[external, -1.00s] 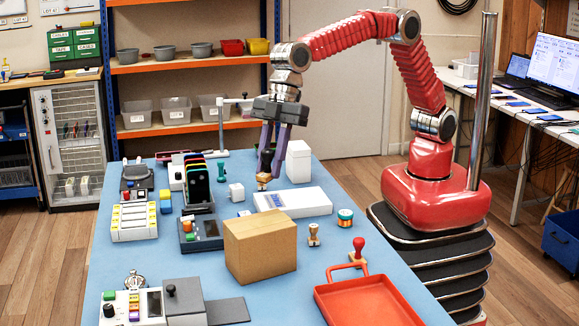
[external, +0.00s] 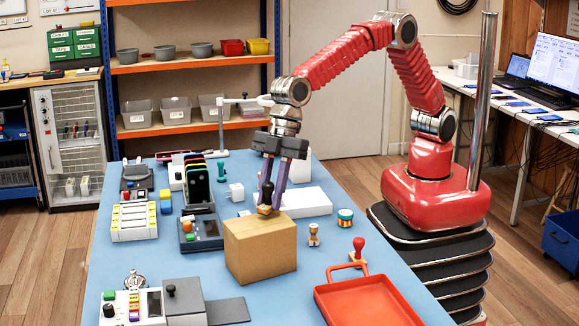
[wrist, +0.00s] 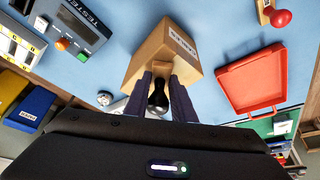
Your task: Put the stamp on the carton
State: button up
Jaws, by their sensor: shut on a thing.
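My gripper (external: 268,206) is shut on a stamp (external: 265,210) with a dark handle and a light wooden base. The stamp hangs between the purple fingers, over the top of the brown carton (external: 260,252). I cannot tell whether its base touches the carton. In the wrist view the stamp's black handle (wrist: 158,98) shows between the fingertips, with the carton (wrist: 150,45) just beyond. The carton is closed and bears a printed label on one side.
A red tray (external: 365,302) lies at the front right. A red-handled stamp (external: 358,248), a small wooden stamp (external: 314,238) and a striped round tin (external: 345,217) stand right of the carton. A tester (external: 203,229) and a flat white box (external: 307,202) are close by.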

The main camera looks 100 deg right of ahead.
jog(key=shift+f, duration=0.65)
jog(key=shift+f, duration=0.15)
jog(key=o, duration=1)
jog(key=v, duration=1.2)
